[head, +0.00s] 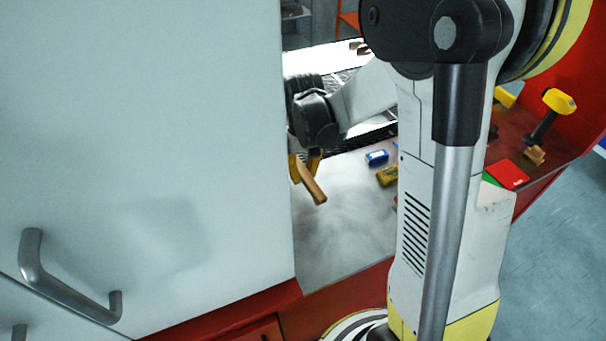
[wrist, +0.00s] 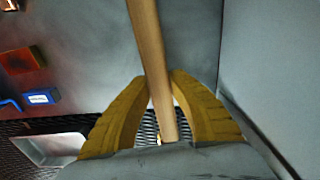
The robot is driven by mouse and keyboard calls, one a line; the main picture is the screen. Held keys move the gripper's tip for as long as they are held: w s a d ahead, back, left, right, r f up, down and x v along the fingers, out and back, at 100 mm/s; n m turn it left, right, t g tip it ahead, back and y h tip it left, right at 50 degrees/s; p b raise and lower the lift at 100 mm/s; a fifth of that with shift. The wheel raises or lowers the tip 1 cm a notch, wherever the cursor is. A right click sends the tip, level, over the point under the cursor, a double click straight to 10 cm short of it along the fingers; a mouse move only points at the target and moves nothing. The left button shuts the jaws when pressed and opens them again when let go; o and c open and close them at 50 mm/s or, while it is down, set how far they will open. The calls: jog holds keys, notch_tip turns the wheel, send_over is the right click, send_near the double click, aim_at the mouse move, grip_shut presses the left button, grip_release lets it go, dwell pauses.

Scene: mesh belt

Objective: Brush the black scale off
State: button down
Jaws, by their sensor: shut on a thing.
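My gripper (head: 304,164) is shut on a plain wooden handle (head: 312,186), held over the grey worktop, with the handle slanting down to the right. In the wrist view my yellow fingers (wrist: 160,84) close around the same handle (wrist: 150,45), which runs up out of the picture. No bristles show, so I cannot tell what the tool's working end looks like. The dark mesh belt (head: 372,136) lies behind the gripper, partly hidden by my arm. Mesh also shows low in the wrist view (wrist: 80,124). I cannot make out black scale on it.
A large pale cabinet panel (head: 150,130) fills the left side close to my gripper. On the worktop (head: 345,225) lie a blue item (head: 376,157) and a yellow item (head: 387,176). A red item (head: 507,174) and a yellow-and-black tool (head: 548,114) are at right. The front worktop is clear.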

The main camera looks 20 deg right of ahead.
jog(key=shift+r+p, duration=1)
jog(key=shift+r, duration=0.55)
jog(key=shift+f, duration=0.1)
